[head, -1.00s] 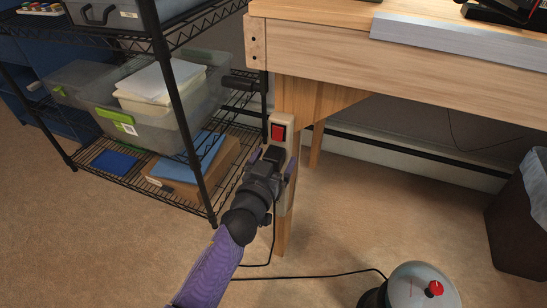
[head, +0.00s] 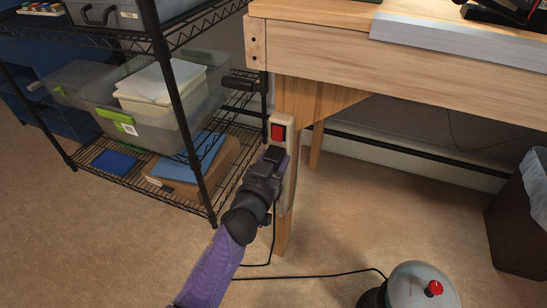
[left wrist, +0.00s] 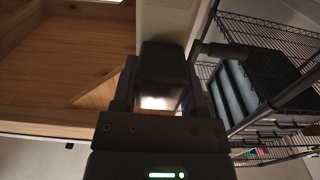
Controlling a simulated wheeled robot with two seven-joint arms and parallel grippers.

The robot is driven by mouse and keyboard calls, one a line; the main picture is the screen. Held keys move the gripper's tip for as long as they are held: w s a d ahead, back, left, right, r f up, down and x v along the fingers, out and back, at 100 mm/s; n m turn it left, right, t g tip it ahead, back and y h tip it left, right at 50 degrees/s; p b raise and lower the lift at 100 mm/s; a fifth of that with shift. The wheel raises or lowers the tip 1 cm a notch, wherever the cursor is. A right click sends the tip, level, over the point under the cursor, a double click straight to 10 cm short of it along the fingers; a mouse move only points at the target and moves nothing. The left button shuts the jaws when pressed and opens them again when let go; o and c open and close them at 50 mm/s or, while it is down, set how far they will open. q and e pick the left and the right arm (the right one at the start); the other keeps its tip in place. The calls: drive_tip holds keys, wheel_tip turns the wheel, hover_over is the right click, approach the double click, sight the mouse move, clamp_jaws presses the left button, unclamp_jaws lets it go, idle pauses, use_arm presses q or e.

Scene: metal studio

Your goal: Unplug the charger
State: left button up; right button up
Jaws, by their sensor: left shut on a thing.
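A pale power strip (head: 291,180) with a red switch (head: 278,132) is fixed upright on the table leg. My left gripper (head: 272,156) is at the strip, just below the switch, and is shut on the black charger. The charger (left wrist: 163,65) shows in the left wrist view as a dark block between the fingers, with the pale strip (left wrist: 166,22) right behind it. In the head view the gripper largely hides the charger. I cannot tell whether it still sits in the socket. My right gripper is in neither view.
A wooden workbench (head: 400,70) stands above the strip. A black wire shelf (head: 158,75) with plastic bins is close on the left. A black cord (head: 320,276) runs over the carpet to a round device (head: 420,288). A dark bin (head: 520,220) stands at right.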

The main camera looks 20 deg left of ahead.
use_arm(q)
clamp_jaws()
drive_tip(key=shift+s+p, duration=0.3)
drive_tip(key=shift+s, duration=0.4)
drive_tip(key=shift+s+a+p, duration=0.1)
drive_tip(key=shift+s+p, duration=0.6)
drive_tip(key=shift+s, duration=1.6)
